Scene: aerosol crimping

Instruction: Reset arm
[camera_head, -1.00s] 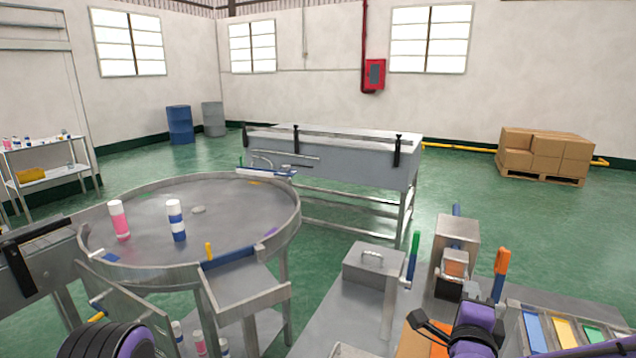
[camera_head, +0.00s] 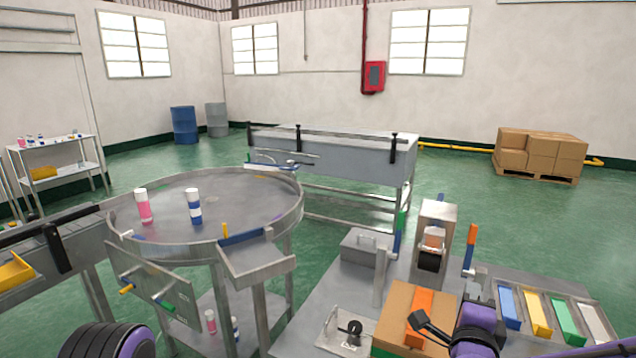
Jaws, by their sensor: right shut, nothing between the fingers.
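My right arm comes in at the bottom right, with purple and black parts. My right gripper (camera_head: 424,326) shows as dark fingers in front of a cardboard box (camera_head: 395,312) with an orange strip; it is shut and holds nothing. At the bottom left only a ribbed black and purple part of my left arm (camera_head: 108,341) shows; the left gripper is out of view.
A round metal table (camera_head: 225,192) at left bears a pink-and-white can (camera_head: 143,206) and a blue-and-white can (camera_head: 194,207). A crimping device (camera_head: 434,236) with an orange-handled lever (camera_head: 470,248) stands on the bench at right, beside several coloured bins (camera_head: 537,313). Green floor lies beyond.

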